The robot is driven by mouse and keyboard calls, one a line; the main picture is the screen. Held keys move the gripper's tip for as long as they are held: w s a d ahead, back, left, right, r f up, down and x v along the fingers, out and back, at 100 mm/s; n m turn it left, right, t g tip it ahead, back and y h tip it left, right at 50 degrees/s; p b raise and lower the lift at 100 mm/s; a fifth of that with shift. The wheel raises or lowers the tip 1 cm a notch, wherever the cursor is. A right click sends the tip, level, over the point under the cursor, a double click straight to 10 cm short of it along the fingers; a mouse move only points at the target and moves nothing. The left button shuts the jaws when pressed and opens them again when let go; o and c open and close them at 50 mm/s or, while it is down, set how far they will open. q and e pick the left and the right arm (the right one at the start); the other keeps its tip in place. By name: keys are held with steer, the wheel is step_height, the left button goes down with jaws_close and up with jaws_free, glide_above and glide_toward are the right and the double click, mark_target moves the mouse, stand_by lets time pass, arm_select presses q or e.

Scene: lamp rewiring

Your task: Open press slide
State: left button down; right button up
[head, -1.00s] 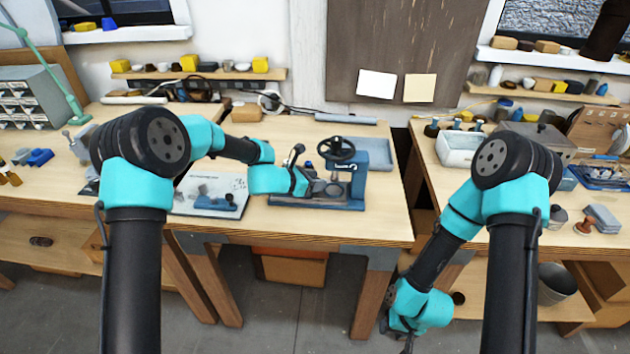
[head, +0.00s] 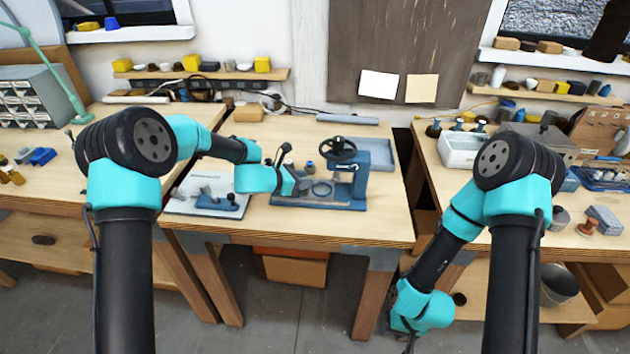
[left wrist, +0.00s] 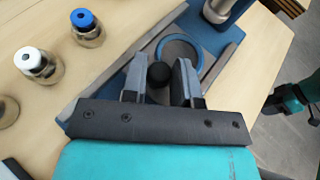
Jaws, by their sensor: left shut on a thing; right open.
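The blue press (head: 372,180) stands on the middle bench, with a black handwheel (head: 338,149) on top. Its flat base carries a slide with a round ring seat (head: 321,189); the ring (left wrist: 180,58) also shows in the left wrist view. My left gripper (head: 294,183) is at the left end of the base. In the left wrist view its fingers (left wrist: 160,82) are shut on a black round knob (left wrist: 159,74) at the near end of the slide. My right gripper (head: 408,338) hangs low by the right bench, open, its fingertips hardly visible.
Two small jars, one white-capped (left wrist: 34,65) and one blue-capped (left wrist: 86,28), stand beside the press. A white board (head: 190,203) lies left of it. A grey tray (head: 365,150) lies behind.

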arm_select(q)
steer(key=a, duration=0.5)
steer(key=w+a, duration=0.1)
steer(key=a, duration=0.2)
steer(key=shift+a, duration=0.3)
steer(key=c, duration=0.9)
jaws_free()
steer(key=shift+r, duration=0.1)
steer(key=shift+d+r, duration=0.1)
steer(key=shift+r, duration=0.55)
step_height(320, 180, up, 2)
steer(key=shift+r, duration=0.15)
steer(key=s, duration=0.5)
steer(key=s+d, duration=0.1)
steer(key=s, duration=0.4)
steer(key=s+d+r, duration=0.1)
steer(key=s, duration=0.5)
steer(key=shift+d+r, duration=0.1)
steer(key=shift+d, duration=0.15)
